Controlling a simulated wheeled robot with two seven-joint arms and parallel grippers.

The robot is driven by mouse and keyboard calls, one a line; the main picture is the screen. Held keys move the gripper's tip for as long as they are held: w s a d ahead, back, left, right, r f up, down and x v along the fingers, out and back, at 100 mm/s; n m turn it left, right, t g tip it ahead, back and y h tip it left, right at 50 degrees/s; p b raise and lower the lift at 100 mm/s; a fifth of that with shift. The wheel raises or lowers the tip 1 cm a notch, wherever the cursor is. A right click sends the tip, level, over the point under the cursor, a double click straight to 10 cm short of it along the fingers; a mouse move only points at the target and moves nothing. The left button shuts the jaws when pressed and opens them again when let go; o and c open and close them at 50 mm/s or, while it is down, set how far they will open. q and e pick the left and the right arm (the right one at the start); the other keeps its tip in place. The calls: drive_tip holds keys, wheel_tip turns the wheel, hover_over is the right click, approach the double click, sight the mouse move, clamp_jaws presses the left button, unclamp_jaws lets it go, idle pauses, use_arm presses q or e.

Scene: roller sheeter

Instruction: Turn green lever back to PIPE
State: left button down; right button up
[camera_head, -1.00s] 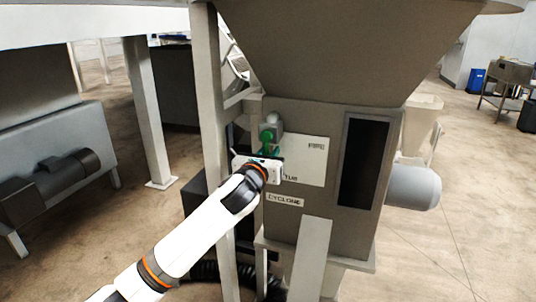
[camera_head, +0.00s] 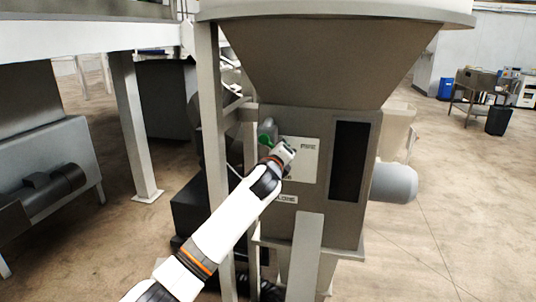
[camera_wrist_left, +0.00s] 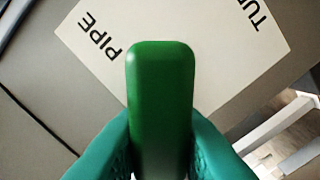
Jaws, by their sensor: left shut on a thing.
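The green lever (camera_wrist_left: 160,80) stands out between the teal fingers of my left gripper (camera_wrist_left: 160,140) in the left wrist view. The fingers are shut on its sides. In the head view my left gripper (camera_head: 275,150) is in front of the grey machine box, by the left part of the white label plate (camera_head: 303,172). Some green shows there beside the gripper, but the lever is mostly hidden. The word PIPE is at the plate's upper part in the head view. In the wrist view PIPE reads slanted, left of the lever. My right gripper is out of view.
A grey hopper (camera_head: 325,62) widens above the box. A dark slot (camera_head: 347,162) and a rounded motor (camera_head: 394,182) are to the right. Open floor lies at right.

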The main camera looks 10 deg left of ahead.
use_arm(q)
drive_tip(key=r+n, duration=0.1)
drive_tip(key=n, duration=0.1)
drive_tip(key=d+r+n, duration=0.1)
drive_tip(key=n, duration=0.2)
drive_tip(key=shift+d+r+p, duration=0.1)
drive_tip(key=shift+r+p, duration=0.05)
drive_tip(key=shift+p, duration=0.15)
drive_tip(key=shift+r+n, duration=0.3)
drive_tip(key=shift+n, duration=0.5)
drive_tip(key=shift+r+n, duration=0.25)
drive_tip(key=shift+n, duration=0.55)
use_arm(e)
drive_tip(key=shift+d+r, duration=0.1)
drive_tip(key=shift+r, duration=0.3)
use_arm(q)
drive_tip(key=shift+r, duration=0.1)
drive_tip(key=c, duration=1.3)
unclamp_jaws()
drive_tip(key=shift+o, duration=0.2)
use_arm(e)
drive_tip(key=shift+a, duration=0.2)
